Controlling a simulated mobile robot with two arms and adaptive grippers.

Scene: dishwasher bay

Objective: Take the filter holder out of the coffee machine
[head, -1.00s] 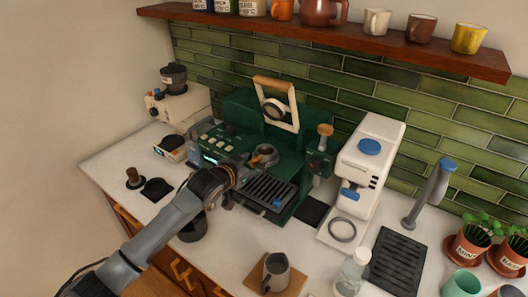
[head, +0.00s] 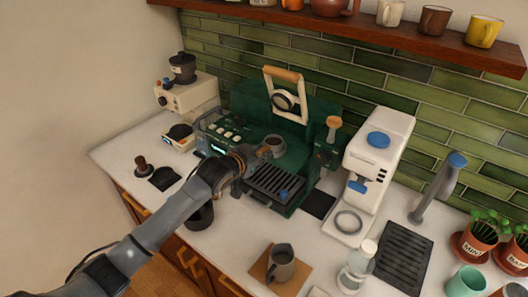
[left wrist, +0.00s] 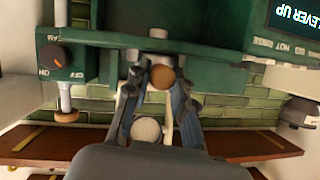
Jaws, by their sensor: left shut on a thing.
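The green coffee machine (head: 293,140) stands against the tiled wall. My left gripper (head: 258,155) is at its front, above the left end of the drip tray, shut on the filter holder. The holder's round metal rim with a dark inside (head: 274,146) shows just beyond the fingertips. In the left wrist view, the fingers (left wrist: 160,85) close around the brown end of the holder's handle (left wrist: 163,77), below the green machine body (left wrist: 210,60). I cannot tell whether the holder is still seated in the machine. My right gripper is not in view.
A grey jug (head: 282,264) on a wooden board and a clear bottle (head: 357,265) are near the front. A wooden shelf (head: 350,30) hangs above.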

